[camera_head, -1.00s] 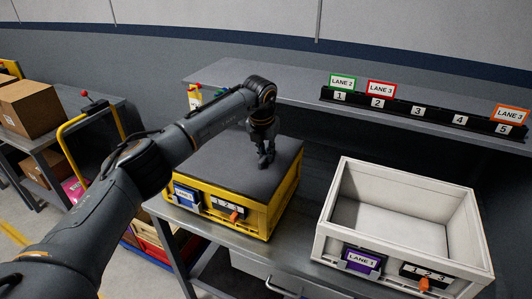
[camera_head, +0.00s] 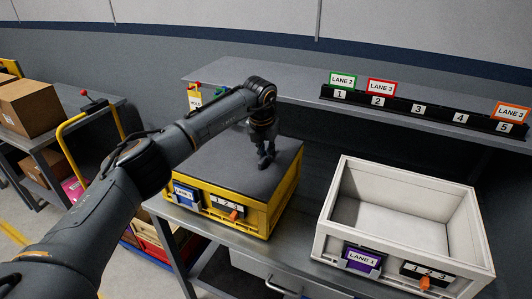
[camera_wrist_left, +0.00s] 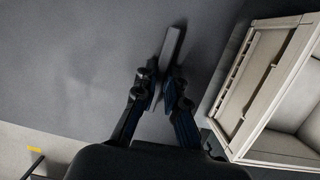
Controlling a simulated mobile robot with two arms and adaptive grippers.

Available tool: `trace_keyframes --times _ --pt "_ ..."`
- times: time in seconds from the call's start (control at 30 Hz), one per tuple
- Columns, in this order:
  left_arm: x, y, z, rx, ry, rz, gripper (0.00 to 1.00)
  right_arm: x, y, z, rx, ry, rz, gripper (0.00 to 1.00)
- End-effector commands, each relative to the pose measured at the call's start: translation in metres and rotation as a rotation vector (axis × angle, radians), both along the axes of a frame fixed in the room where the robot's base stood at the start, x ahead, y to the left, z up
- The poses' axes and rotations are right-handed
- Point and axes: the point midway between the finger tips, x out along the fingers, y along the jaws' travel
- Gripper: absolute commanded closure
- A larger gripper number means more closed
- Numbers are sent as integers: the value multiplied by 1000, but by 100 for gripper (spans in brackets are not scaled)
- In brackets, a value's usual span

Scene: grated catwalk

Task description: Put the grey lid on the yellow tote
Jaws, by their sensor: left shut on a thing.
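The yellow tote (camera_head: 258,221) stands on the grey bench, left of the white tote. The flat grey lid (camera_head: 225,163) lies over its top, lined up with the tote's outline. I see no clear gap between lid and rim, but cannot tell if it is fully seated. My left gripper (camera_head: 266,163) points down over the lid's right part. In the left wrist view, the gripper (camera_wrist_left: 163,98) is shut on the lid's raised bar handle (camera_wrist_left: 172,50). The grey lid fills most of that view (camera_wrist_left: 75,60). My right gripper is not in view.
An open, empty white tote (camera_head: 335,232) with a purple LANE 1 card stands to the right. Behind is a shelf with a black numbered rack (camera_head: 420,110) and lane cards. A yellow-handled cart (camera_head: 68,140) and cardboard boxes (camera_head: 30,108) are at left.

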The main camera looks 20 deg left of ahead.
Motion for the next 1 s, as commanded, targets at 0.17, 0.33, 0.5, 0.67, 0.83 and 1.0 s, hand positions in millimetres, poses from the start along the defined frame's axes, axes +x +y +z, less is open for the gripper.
trace_keyframes --times 0.17,0.33,0.5,0.67,0.83,1.0 --pt "0 0 -2 1 -2 0 100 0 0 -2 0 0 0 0" --pt "0 0 -2 1 -2 0 100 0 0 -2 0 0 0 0" --pt "0 0 -2 1 -2 0 100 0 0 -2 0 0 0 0" --pt "0 0 -2 1 -2 0 87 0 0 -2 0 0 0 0" --pt "0 0 -3 1 -1 0 62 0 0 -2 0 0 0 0" --pt "0 0 -3 1 -1 0 62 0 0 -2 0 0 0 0"
